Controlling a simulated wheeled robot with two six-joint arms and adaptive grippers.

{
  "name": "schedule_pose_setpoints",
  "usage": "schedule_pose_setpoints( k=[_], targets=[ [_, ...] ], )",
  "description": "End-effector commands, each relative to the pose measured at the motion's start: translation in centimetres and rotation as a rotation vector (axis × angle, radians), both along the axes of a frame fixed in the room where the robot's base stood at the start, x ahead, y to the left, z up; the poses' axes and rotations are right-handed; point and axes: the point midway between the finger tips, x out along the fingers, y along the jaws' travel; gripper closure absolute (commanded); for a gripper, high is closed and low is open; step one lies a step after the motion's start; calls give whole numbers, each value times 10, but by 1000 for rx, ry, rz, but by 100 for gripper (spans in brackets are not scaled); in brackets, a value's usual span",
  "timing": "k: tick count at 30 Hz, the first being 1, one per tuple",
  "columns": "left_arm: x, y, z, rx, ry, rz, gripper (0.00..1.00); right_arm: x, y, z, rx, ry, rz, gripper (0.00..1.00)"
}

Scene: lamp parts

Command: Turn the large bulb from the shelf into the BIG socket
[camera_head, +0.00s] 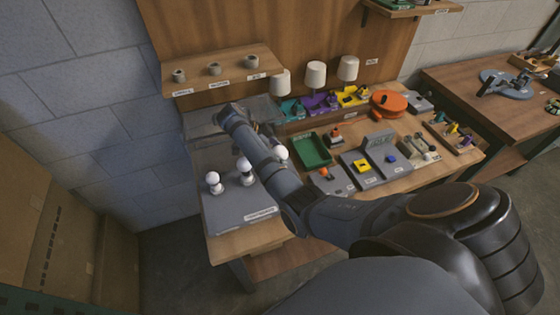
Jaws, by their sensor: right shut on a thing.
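My right arm reaches from the lower right to the grey bench at the left. My right gripper (230,117) is at its far end, small and dark, below the shelf (225,72). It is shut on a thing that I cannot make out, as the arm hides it. Round white bulbs show near the arm: one at the left (213,178), one in the middle (243,165) and one just right of the arm (281,153). The left and middle ones stand upright on a grey board (238,208). Labels are too small to read, so I cannot tell the BIG socket. My left gripper is not in view.
Three small grey ring-shaped holders (214,68) stand on the shelf. Several white-shaded lamps (316,74), a green tray (311,150), an orange disc (388,103) and grey fixtures (379,145) crowd the bench to the right. Another table (455,85) stands at the far right.

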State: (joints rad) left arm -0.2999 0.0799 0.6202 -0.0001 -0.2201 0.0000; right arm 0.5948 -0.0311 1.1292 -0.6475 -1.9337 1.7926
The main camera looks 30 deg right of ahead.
Motion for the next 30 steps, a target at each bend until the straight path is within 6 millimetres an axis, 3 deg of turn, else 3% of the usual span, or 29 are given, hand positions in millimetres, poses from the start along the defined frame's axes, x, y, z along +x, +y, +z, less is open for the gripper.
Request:
schedule_pose_setpoints(
  k=[1,12,13,14,19,30],
  targets=[
    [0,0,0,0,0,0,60,7,-1,5,-4,-24,8,53],
    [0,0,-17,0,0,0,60,6,-3,3,-5,-25,-96,54],
    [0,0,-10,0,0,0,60,7,-4,8,-5,-23,-138,54],
    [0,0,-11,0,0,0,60,6,-4,6,-4,-22,-147,28],
    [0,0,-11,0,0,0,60,6,-3,5,-3,-25,-143,5],
    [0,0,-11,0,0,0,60,6,-3,5,-4,-26,-143,4]
  ],
)
